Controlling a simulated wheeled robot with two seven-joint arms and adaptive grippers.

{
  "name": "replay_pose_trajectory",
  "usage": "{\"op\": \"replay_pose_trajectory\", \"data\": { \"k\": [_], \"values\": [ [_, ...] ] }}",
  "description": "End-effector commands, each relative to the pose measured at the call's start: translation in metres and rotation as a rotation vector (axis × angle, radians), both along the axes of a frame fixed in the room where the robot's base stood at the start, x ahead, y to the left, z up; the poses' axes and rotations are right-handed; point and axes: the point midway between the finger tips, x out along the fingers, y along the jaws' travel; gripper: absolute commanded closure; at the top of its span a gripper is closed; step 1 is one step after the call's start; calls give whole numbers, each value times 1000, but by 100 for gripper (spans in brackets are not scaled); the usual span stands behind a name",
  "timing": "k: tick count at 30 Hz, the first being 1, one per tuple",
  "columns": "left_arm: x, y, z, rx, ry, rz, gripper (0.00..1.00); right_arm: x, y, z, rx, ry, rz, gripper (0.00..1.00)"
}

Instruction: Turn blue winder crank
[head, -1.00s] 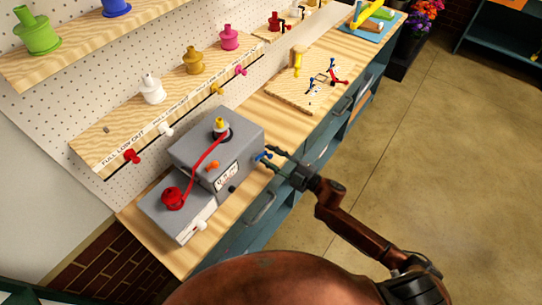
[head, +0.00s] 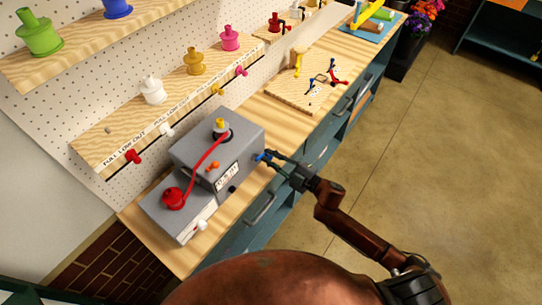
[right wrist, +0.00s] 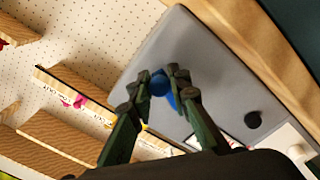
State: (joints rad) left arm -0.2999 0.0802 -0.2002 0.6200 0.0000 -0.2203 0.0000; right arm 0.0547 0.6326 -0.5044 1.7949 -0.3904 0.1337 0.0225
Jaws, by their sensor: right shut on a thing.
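The blue winder crank (head: 262,157) sticks out of the right side of a grey winder box (head: 231,136) on the wooden bench. My right gripper (head: 272,158) reaches it from the right and is shut on the crank's blue knob. In the right wrist view the round blue knob (right wrist: 159,85) sits between the fingertips, in front of the grey box face (right wrist: 210,70). The fingers hide part of the crank. My left gripper is not in view.
A red ribbon runs from a red spool (head: 173,198) to a yellow-topped spool (head: 221,126) on the box. A wooden board (head: 308,90) with small tools lies farther along the bench.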

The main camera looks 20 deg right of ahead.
Motion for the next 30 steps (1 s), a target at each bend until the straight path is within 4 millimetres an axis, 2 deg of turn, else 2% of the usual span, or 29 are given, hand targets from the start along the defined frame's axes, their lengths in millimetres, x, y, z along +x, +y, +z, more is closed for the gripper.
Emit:
{"op": "replay_pose_trajectory", "data": {
  "k": [1,4,13,14,20,30],
  "values": [
    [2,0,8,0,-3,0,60,1,-1,5,22,13,-2,100],
    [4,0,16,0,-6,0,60,1,0,4,68,48,-5,100],
    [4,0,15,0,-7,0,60,1,0,1,85,58,-3,100],
    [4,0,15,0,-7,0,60,1,0,1,85,58,-3,82],
    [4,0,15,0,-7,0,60,0,1,0,84,59,-2,68],
    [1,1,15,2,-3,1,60,-2,0,-2,82,61,-1,66]
  ]
}}
